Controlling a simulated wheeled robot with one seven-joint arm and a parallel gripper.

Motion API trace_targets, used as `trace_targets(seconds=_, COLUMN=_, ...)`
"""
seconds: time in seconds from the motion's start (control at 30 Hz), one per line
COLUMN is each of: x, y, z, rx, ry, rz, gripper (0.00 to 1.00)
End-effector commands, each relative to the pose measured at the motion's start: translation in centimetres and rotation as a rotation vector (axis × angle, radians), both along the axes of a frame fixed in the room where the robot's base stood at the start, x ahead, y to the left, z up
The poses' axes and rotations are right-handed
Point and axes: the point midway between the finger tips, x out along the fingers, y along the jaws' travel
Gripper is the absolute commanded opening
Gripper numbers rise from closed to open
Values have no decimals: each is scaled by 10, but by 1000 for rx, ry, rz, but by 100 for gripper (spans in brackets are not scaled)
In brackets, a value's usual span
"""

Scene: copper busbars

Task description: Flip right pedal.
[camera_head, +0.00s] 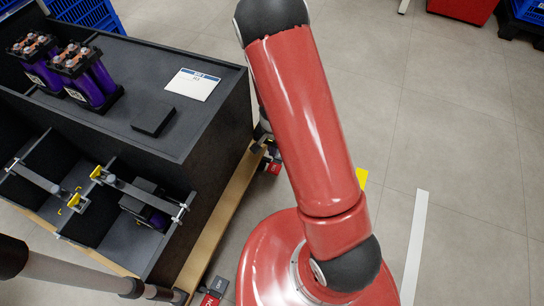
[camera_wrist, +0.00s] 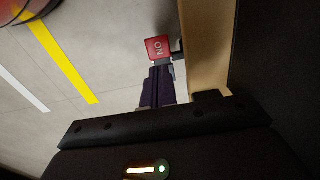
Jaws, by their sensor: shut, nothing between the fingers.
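A pedal with a red face marked "ON" (camera_wrist: 158,48) sits low beside the wooden base edge in the wrist view. In the head view this pedal (camera_head: 273,168) shows as a small red patch, partly hidden behind my arm. My gripper (camera_wrist: 160,69) is shut and empty, its dark fingertips right at the near edge of the red face. I cannot tell whether they touch it. Another pedal (camera_head: 209,299), with a red part and a grey part marked "OFF", lies at the bottom of the head view.
A dark workbench (camera_head: 215,118) on a wooden base (camera_head: 220,215) fills the left side. Purple cell packs (camera_head: 85,75), a white card (camera_head: 192,84) and a black block (camera_head: 153,121) rest on it. The grey floor (camera_head: 455,150) on the right is largely clear.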

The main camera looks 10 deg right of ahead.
Motion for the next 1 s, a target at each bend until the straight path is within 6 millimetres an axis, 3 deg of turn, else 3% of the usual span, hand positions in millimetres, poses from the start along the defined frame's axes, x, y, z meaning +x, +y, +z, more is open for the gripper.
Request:
trace_targets(seconds=0.1, x=0, y=1, z=26, rx=0, ry=-4, rz=1, gripper=0)
trace_targets(seconds=0.33, x=-1, y=1, z=45, rx=-1, ry=-1, rz=0, gripper=0)
trace_targets(seconds=0.77, x=-1, y=-2, z=45, rx=-5, ry=-2, rz=9, gripper=0)
trace_targets(seconds=0.87, x=0, y=-13, z=40, rx=-23, ry=-3, rz=53, gripper=0)
trace_targets(seconds=1.0, x=4, y=-42, z=27, rx=-66, ry=-18, rz=196, gripper=0)
